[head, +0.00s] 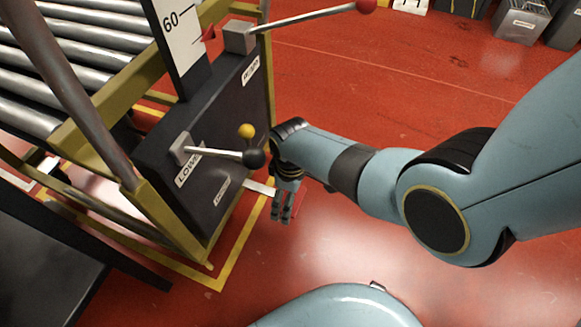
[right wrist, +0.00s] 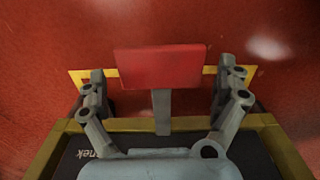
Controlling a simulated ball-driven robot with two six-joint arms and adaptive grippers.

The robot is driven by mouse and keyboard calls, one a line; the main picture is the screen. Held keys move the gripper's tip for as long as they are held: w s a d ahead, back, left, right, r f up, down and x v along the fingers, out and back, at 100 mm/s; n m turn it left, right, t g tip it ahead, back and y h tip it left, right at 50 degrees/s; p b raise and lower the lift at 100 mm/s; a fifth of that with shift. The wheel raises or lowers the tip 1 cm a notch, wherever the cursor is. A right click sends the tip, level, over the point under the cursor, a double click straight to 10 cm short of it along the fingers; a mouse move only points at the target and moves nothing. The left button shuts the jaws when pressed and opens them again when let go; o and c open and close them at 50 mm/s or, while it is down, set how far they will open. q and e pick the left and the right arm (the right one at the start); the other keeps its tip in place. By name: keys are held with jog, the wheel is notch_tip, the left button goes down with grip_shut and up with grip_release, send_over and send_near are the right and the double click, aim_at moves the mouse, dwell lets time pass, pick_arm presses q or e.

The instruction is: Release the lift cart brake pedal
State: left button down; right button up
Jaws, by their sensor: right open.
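The brake pedal shows in the right wrist view as a red pad (right wrist: 160,67) on a grey stem (right wrist: 161,112). In the head view its light stem (head: 260,187) sticks out low from the side of the lift cart (head: 215,140); the pad is mostly hidden by my gripper. My right gripper (head: 283,216) is down beside the cart at the pedal. In the right wrist view its two fingers are spread, one on each side of the pedal, apart from it. I cannot tell the height gap between fingertips and pad. My left gripper is out of view.
The cart's panel carries a lever with a black knob (head: 253,159), a yellow knob (head: 246,130) and a red-knobbed lever (head: 366,5). Rollers (head: 85,45) lie at upper left. Yellow floor tape (head: 236,252) runs around the cart. Red floor is clear behind my arm; bins (head: 522,22) stand far off.

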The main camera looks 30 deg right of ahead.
notch_tip(320, 180, up, 12)
jog(key=shift+f, duration=0.15)
dwell(0.3)
jog(key=shift+s, duration=0.1)
